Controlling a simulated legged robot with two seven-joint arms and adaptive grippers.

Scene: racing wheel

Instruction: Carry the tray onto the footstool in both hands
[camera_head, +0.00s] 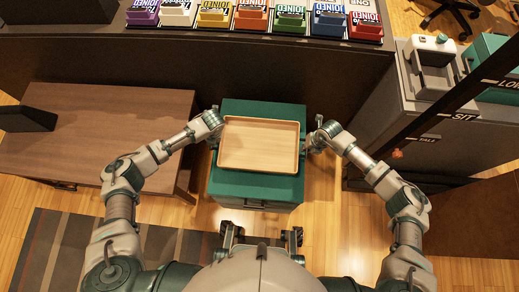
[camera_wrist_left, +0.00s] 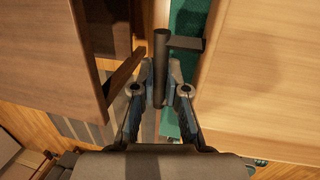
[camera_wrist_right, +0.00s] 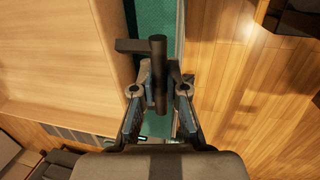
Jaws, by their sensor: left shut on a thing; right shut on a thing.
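The wooden tray (camera_head: 259,145) with a raised rim shows in the head view, over the green top of the footstool (camera_head: 256,188). It also shows at the right of the left wrist view (camera_wrist_left: 270,80) and at the left of the right wrist view (camera_wrist_right: 60,70). My left gripper (camera_wrist_left: 160,80) is shut on the tray's dark bar handle at its left side. My right gripper (camera_wrist_right: 159,82) is shut on the matching dark handle at its right side. I cannot tell from above whether the tray touches the footstool.
A brown wooden table (camera_head: 100,130) stands at the left, close to my left arm. A grey cabinet (camera_head: 415,130) with a dark sign post stands at the right. A dark counter (camera_head: 200,62) with several coloured boxes runs behind. Wood floor shows around the footstool.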

